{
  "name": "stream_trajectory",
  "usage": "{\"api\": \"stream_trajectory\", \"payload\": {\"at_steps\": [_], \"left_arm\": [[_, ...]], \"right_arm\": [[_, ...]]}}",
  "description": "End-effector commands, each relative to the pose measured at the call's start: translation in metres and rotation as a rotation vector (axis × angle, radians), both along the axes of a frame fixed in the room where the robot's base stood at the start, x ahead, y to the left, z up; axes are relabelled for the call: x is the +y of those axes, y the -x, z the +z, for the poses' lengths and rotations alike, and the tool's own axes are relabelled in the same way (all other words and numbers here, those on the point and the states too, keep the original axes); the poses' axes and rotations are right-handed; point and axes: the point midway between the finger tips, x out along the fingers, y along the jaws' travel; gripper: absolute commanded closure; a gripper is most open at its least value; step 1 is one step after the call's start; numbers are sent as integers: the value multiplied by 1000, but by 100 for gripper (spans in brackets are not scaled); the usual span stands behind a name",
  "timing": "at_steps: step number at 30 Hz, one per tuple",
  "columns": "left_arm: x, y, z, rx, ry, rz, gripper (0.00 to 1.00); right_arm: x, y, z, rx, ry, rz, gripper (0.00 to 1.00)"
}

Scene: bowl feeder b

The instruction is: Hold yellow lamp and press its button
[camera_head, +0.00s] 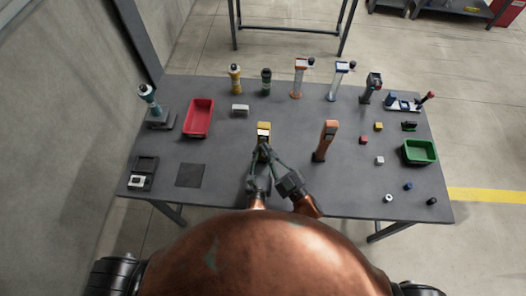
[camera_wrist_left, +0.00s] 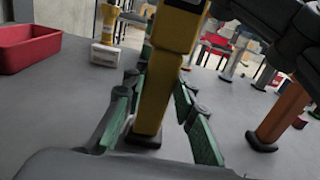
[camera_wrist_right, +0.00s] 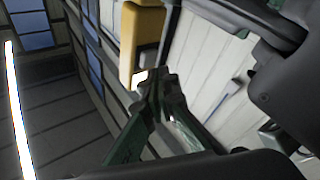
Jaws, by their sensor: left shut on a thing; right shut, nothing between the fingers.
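The yellow lamp (camera_head: 264,127) stands upright near the front middle of the table. In the left wrist view, its yellow body (camera_wrist_left: 155,92) rises from a dark base between the green finger pads of my left gripper (camera_wrist_left: 163,86), which is shut on it. In the right wrist view, the lamp's yellow head (camera_wrist_right: 143,42) is just above the fingertips of my right gripper (camera_wrist_right: 160,80), which is shut and empty. In the head view, my right gripper (camera_head: 268,150) is close against the lamp's near side. I cannot tell whether its tips touch the button, which I cannot make out.
An orange lamp (camera_head: 326,138) stands to the right. A red bin (camera_head: 198,117) and a white box (camera_head: 240,111) lie to the left, behind the yellow lamp. Several lamps and devices line the table's back edge. A green bin (camera_head: 419,151) and small cubes are on the right.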

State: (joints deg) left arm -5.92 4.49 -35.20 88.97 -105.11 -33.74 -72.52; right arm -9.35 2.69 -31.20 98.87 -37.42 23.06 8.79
Motion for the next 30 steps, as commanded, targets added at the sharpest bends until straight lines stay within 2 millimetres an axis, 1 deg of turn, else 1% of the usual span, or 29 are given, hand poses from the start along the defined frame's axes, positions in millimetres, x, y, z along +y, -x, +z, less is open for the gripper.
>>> {"api": "stream_trajectory", "payload": {"at_steps": [3,15,19,26,27,30], "left_arm": [[0,0,-1,1,0,0,100],[0,0,-1,1,0,0,100],[0,0,-1,1,0,0,100],[0,0,-1,1,0,0,100],[0,0,-1,1,0,0,73],[0,0,-1,1,0,0,66]], "right_arm": [[0,12,-1,2,0,1,100],[1,49,0,1,0,0,100],[1,55,0,1,0,0,100],[1,56,0,0,0,0,100],[1,56,0,0,0,0,100],[1,56,0,0,0,0,100]]}}
